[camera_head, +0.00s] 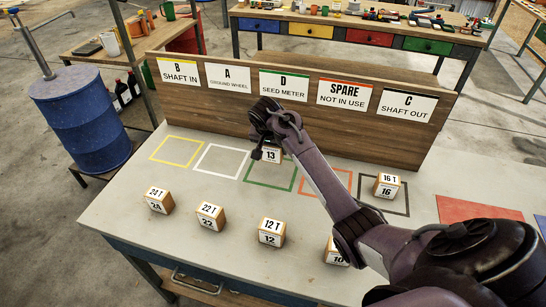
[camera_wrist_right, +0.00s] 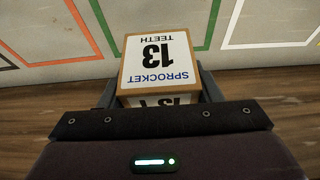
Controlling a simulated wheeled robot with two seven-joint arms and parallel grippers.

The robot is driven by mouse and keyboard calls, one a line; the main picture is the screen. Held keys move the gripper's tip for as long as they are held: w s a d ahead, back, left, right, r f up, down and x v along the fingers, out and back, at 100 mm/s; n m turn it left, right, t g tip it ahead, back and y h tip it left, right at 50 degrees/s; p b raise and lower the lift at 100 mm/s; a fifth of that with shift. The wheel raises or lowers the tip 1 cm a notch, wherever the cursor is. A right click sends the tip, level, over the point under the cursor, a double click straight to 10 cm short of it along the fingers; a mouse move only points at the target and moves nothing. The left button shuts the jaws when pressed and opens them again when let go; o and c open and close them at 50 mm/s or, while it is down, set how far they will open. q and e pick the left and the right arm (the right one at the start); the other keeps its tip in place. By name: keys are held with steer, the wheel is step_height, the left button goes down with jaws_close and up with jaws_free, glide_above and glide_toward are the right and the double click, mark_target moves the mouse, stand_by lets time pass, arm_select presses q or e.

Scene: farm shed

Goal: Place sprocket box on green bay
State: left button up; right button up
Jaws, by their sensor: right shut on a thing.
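My right gripper (camera_head: 266,148) is shut on the sprocket box marked 13 (camera_head: 271,155). In the right wrist view the gripper (camera_wrist_right: 158,98) holds this box (camera_wrist_right: 158,62) between its fingers, with the label upside down. In the head view the box shows over the far part of the green bay (camera_head: 270,187), below the sign D SEED METER (camera_head: 284,85). In the wrist view the box overlaps the green line (camera_wrist_right: 107,33). I cannot tell whether it touches the table. My left gripper is not in view.
The yellow bay (camera_head: 165,160) and white bay (camera_head: 200,174) are empty. Box 16 (camera_head: 388,187) stands in the dark bay. Boxes 24 (camera_head: 158,201), 22 (camera_head: 210,217), 12 (camera_head: 271,233) and 10 (camera_head: 334,256) stand in front. The sign board (camera_head: 225,117) rises behind the bays.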

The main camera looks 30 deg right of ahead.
mark_target(273, 159)
steer(key=shift+a+f, duration=0.1)
steer(key=shift+f, duration=0.55)
step_height(273, 159, down, 4)
steer(key=shift+f, duration=0.1)
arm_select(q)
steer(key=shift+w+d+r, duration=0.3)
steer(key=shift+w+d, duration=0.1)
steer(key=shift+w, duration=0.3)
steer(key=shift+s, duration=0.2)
arm_select(e)
steer(key=o, duration=1.1)
steer(key=shift+c, duration=0.2)
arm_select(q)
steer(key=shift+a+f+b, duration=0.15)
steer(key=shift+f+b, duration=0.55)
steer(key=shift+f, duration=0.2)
arm_select(e)
steer(key=v, duration=1.2)
steer(key=shift+s, duration=0.1)
